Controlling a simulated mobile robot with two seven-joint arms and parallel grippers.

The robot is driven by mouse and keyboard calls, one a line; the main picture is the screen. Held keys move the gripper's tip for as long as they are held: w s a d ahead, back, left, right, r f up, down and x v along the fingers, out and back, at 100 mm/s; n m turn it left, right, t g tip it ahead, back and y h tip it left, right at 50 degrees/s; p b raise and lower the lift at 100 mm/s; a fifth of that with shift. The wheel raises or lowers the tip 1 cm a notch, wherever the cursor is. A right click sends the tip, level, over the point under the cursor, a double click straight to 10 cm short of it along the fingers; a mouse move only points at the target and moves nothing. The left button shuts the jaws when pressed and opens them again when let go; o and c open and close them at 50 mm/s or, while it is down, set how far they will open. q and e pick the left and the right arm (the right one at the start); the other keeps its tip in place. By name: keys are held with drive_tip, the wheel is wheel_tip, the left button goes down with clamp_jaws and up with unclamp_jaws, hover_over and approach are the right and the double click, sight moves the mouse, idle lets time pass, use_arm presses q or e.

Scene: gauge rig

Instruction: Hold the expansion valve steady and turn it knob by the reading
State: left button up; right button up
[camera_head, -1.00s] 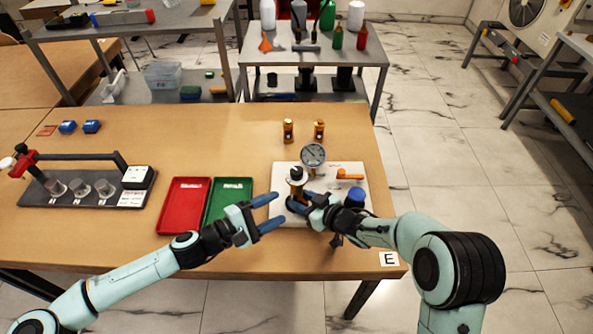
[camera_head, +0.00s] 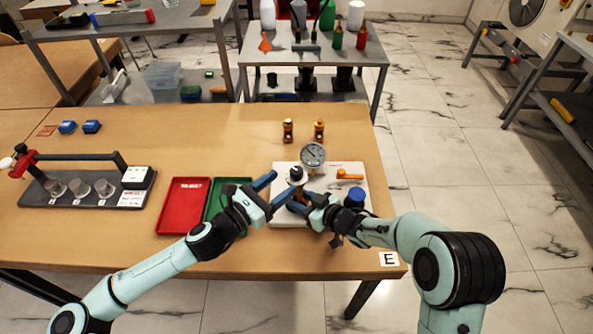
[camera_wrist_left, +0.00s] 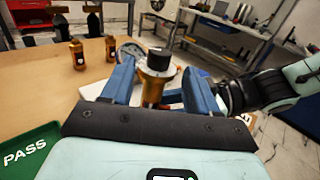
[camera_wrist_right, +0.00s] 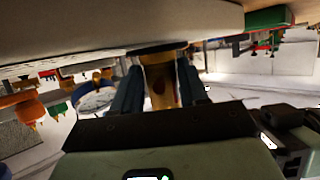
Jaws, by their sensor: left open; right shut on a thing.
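The expansion valve, brass with a black knob (camera_head: 296,173), stands upright on the white rig plate (camera_head: 345,212). A round pressure gauge (camera_head: 313,155) stands just behind it. My right gripper (camera_head: 300,200) is shut on the brass valve body (camera_wrist_right: 162,82), low down from the right. My left gripper (camera_head: 275,188) is open at the left of the valve. In the left wrist view its two blue fingers stand either side of the valve, with the black knob (camera_wrist_left: 158,60) between and above them. No contact can be made out. The dial reading is too small to read.
An orange lever (camera_head: 349,175) and a blue cap (camera_head: 355,196) sit on the plate. A red tray (camera_head: 183,206) and a green PASS tray (camera_wrist_left: 30,150) lie to the left.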

sight(292, 175)
use_arm(q)
drive_tip(key=x, duration=0.6)
drive_tip(key=shift+w+d+f, duration=0.1)
drive_tip(key=shift+w+d, duration=0.2)
drive_tip(key=c, duration=0.9)
